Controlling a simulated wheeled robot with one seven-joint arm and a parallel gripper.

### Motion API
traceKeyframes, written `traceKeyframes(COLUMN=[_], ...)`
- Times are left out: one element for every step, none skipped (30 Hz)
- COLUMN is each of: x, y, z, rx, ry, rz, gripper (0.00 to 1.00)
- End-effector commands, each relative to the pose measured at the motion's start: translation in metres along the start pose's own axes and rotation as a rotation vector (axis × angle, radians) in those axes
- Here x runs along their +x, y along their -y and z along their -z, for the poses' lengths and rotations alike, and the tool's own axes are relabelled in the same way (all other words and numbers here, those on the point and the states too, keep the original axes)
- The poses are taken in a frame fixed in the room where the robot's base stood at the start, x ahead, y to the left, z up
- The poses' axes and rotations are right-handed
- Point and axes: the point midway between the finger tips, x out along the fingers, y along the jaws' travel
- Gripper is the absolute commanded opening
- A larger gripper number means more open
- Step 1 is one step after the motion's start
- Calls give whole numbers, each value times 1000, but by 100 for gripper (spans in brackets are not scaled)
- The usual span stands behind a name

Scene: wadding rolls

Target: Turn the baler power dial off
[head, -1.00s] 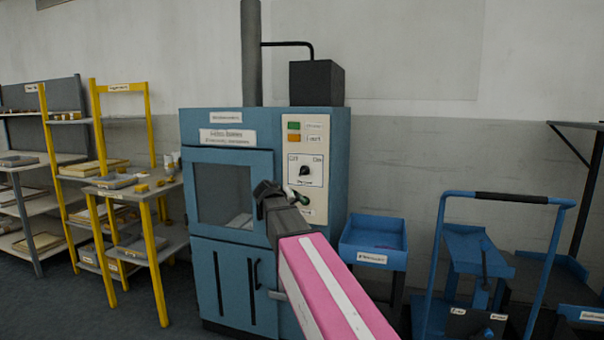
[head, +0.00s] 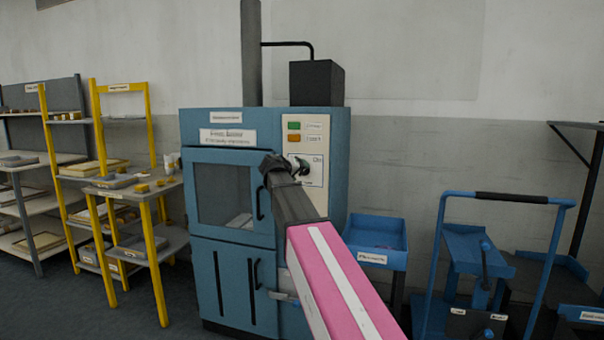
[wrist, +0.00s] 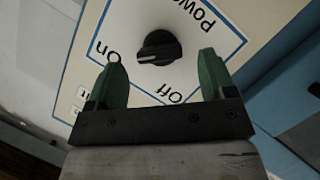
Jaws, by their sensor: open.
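The baler (head: 235,250) is a blue cabinet with a cream control panel (head: 318,133) at its upper right. The black power dial (wrist: 158,47) sits in a blue-outlined square marked On, Off and Power in the wrist view. A pale mark on the knob's left end faces the On side. My gripper (wrist: 161,56) is open, its two green fingers on either side of the dial in the picture, with no visible contact. In the head view my gripper (head: 299,165) is in front of the panel and hides most of the dial and the Off label.
Green and orange buttons (head: 294,132) sit above the dial. The baler's windowed door (head: 222,195) is left of my arm. A blue bin (head: 375,234) and a blue cart (head: 476,260) stand to the right. Yellow-framed shelves (head: 148,190) stand to the left.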

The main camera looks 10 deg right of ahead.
Motion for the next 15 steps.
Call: traceKeyframes(x=[9,13,17,19,22,24,26,27,28,29,29,29,29,29,29], y=[0,0,0,0,0,0,0,0,0,0,0,0,0,0,0], z=[1,1,1,1,1,1,0,0,0,0,0,0,0,0,0], rx=[0,0,0,0,0,0,0,0,0,0,0,0,0,0,0], ry=[2,2,2,2,1,1,0,0,0,0,0,0,0,0,0], rz=[-1,-1,-1,0,0,0,0,0,0,0,0,0,0,0,0], gripper=[77,77,77,77,77,77,77,77,77,77,77,77,77,77,77])
